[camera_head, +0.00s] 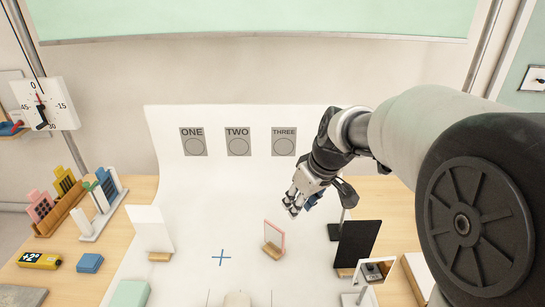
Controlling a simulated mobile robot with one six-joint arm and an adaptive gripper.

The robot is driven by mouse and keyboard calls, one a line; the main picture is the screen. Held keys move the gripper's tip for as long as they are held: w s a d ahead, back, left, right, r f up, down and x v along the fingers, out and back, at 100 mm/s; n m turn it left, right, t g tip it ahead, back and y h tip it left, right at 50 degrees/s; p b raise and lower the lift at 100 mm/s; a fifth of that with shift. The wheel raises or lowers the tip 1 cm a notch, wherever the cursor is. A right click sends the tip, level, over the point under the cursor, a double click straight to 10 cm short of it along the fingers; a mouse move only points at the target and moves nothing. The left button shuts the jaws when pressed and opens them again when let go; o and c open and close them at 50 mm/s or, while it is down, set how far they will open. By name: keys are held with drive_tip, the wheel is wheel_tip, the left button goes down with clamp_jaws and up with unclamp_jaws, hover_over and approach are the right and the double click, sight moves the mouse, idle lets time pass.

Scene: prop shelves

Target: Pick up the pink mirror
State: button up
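The pink mirror (274,235) appears to be the small pink-framed panel standing upright on a wooden foot, on the white sheet right of the picture's middle. My gripper (293,205) is above it and slightly to its right, apart from it. The fingers point down and to the left. They are small and dark here, and I cannot tell how far apart they are. No object shows between them.
A black panel (357,243) and a white-framed stand (374,271) are right of the mirror. A white panel (150,229) on a wooden foot stands left. A blue cross (221,257) marks the sheet. Blocks and racks fill the left side. The sheet's middle is clear.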

drive_tip(key=w+a+f+n, duration=0.2)
drive_tip(key=w+a+f, duration=0.1)
drive_tip(key=w+f, duration=0.75)
drive_tip(key=b, duration=0.6)
hover_over(271, 245)
drive_tip(key=shift+g+y, duration=0.3)
drive_tip(key=f, duration=1.6)
drive_tip(key=shift+w, duration=0.2)
drive_tip(key=shift+w+a+f, duration=0.1)
drive_tip(key=shift+w+f, duration=0.05)
drive_tip(key=shift+f, duration=0.15)
drive_tip(key=shift+r, duration=0.1)
drive_tip(key=shift+f, duration=0.3)
clamp_jaws()
